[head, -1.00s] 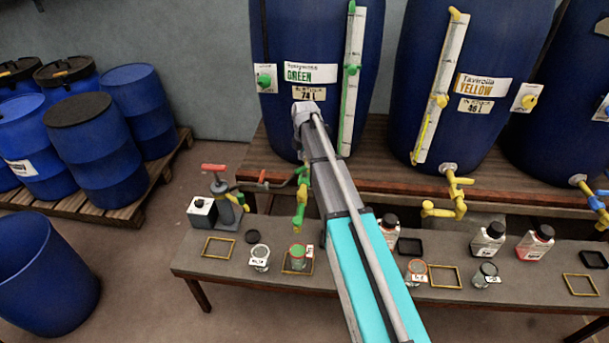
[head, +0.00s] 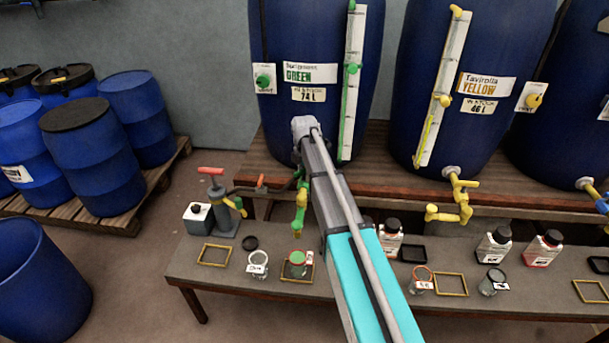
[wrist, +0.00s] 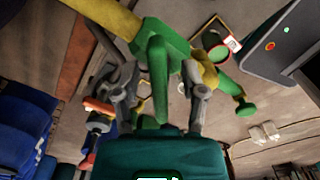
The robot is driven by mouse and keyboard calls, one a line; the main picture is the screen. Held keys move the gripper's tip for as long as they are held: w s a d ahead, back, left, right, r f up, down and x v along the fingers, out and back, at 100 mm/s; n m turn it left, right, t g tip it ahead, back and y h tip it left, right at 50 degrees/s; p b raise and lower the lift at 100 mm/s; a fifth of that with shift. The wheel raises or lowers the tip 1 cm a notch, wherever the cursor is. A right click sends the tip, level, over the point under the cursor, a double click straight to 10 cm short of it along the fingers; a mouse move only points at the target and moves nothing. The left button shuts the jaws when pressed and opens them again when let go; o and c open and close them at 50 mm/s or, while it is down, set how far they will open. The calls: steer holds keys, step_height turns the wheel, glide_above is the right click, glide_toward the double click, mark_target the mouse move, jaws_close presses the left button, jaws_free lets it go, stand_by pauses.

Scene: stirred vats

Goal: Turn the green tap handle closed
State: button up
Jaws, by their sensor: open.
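The green tap (head: 301,196) hangs below the vat labelled GREEN (head: 310,72) in the head view, just left of my arm. In the wrist view the green tap handle (wrist: 158,85) points down the picture toward my teal palm, with yellow tap parts (wrist: 112,18) beside it. My gripper (wrist: 160,92) is open, with one grey finger on each side of the handle. I see gaps between the fingers and the handle; touching cannot be made out for certain. My fingers are not clearly visible in the head view.
A jar with green content (head: 297,262) stands on the low bench below the tap. A hand pump with a red handle (head: 219,205) stands to its left. A yellow tap (head: 455,200) is to the right. Several blue barrels stand on a pallet (head: 110,219) at left.

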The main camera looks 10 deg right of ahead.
jaws_close()
steer(key=shift+m, duration=0.3)
stand_by(0.3)
steer(key=m, duration=0.3)
steer(key=shift+m, duration=2.3)
